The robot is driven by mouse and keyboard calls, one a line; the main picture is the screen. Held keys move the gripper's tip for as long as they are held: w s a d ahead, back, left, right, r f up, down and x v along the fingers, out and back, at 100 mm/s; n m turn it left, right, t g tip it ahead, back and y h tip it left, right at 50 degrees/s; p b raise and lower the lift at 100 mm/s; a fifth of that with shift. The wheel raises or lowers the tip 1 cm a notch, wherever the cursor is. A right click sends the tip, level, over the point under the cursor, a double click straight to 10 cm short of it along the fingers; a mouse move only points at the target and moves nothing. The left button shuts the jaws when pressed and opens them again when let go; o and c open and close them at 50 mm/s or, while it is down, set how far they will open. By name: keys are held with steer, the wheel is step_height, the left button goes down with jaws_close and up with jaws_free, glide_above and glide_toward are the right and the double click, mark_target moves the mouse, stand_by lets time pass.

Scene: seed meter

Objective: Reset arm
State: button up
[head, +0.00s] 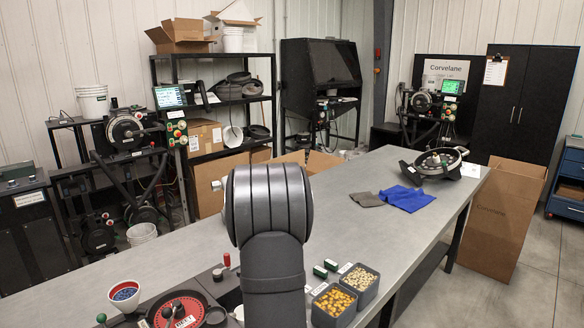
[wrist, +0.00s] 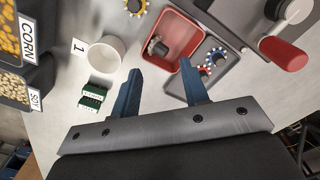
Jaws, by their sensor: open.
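My gripper (wrist: 160,67) shows in the wrist view with its two blue fingers apart and nothing between them. It hangs over the grey bench, pointing toward a red tray (wrist: 188,35) that holds a small dark part (wrist: 157,47). In the head view my arm rises in the front middle and hides part of the bench; the gripper itself is not visible there. A seed meter with a red disc (head: 180,311) sits at the front left of the bench (head: 330,215). Its red handle (wrist: 283,53) shows at the upper right of the wrist view.
Corn (head: 335,301) and soy (head: 359,279) bins stand at the bench's front. A white cup (wrist: 105,55), a "1" card (wrist: 78,46), green blocks (wrist: 92,96) and a grey tray (wrist: 225,65) with ringed parts lie near my gripper. A blue cloth (head: 407,198) lies farther back.

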step_height(320, 180, down, 4)
steer(key=shift+r, duration=0.1)
step_height(320, 180, up, 7)
steer(key=s+a, duration=0.3)
steer(key=s, duration=0.3)
steer(key=s+a+r, duration=0.1)
steer(key=s+a, duration=0.3)
steer(key=s, duration=0.2)
steer(key=s+a, duration=0.4)
steer(key=s, duration=0.2)
steer(key=shift+s+r, duration=0.1)
steer(key=shift+r, duration=0.15)
steer(key=shift+f, duration=0.5)
